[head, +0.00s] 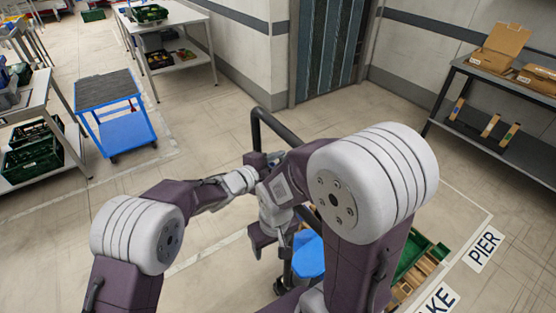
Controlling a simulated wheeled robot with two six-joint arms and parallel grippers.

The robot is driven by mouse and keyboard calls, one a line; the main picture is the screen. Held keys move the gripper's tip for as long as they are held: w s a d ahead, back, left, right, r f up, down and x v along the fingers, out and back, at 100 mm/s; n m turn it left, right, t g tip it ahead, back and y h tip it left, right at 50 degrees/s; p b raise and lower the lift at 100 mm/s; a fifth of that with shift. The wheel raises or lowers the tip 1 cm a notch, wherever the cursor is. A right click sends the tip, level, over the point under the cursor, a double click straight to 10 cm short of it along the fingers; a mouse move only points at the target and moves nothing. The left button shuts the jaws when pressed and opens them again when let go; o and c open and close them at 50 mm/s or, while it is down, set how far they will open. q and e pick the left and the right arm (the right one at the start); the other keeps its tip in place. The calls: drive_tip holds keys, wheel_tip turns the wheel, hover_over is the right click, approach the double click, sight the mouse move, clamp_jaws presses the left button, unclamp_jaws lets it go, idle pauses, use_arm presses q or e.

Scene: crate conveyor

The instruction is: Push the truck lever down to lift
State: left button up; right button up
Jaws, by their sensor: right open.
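The truck's black tubular handle (275,124) stands upright in the middle of the head view, with a bent loop at its top. A blue part (308,258) shows low behind my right arm, and I cannot tell for sure that it belongs to the truck. The lever cannot be made out clearly behind my arms. My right gripper (280,240) is open, pointing down in front of the truck's lower post. My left gripper (264,160) is at the handle's left side, overlapped by the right wrist. Its jaws are too small and covered to read, and contact is unclear.
A green crate (437,253) with wooden pieces is partly hidden at lower right, beside floor markings. A blue cart (126,132) and shelving with crates stand left. A dark bench (507,84) with cardboard boxes is at right. The floor between is clear.

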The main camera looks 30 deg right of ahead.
use_arm(q)
drive_tip(key=shift+f, duration=0.3)
use_arm(e)
drive_tip(key=shift+f, duration=0.1)
